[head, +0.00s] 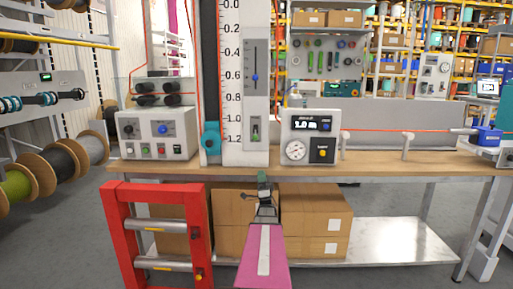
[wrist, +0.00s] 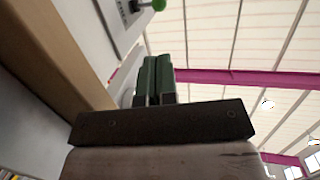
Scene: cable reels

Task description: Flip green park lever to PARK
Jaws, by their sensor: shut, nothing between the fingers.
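The green park lever (head: 255,133) sits in a small grey plate low on the white scale column, below the blue slider knob. In the wrist view its round green knob (wrist: 153,4) shows at the top edge, beyond my fingertips, with part of its grey plate (wrist: 125,10). Any lettering on the plate is too small to read. My gripper (head: 263,177) is in front of the bench edge, below the lever and apart from it. In the wrist view its two green fingers (wrist: 157,72) are together with nothing between them.
The wooden bench top (head: 380,162) runs across below the column. A control box (head: 157,134) stands left, a gauge box (head: 311,137) right. A blue slider knob (head: 255,78) is above the lever. A red frame (head: 117,235) and cardboard boxes (head: 315,220) stand low in front and underneath.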

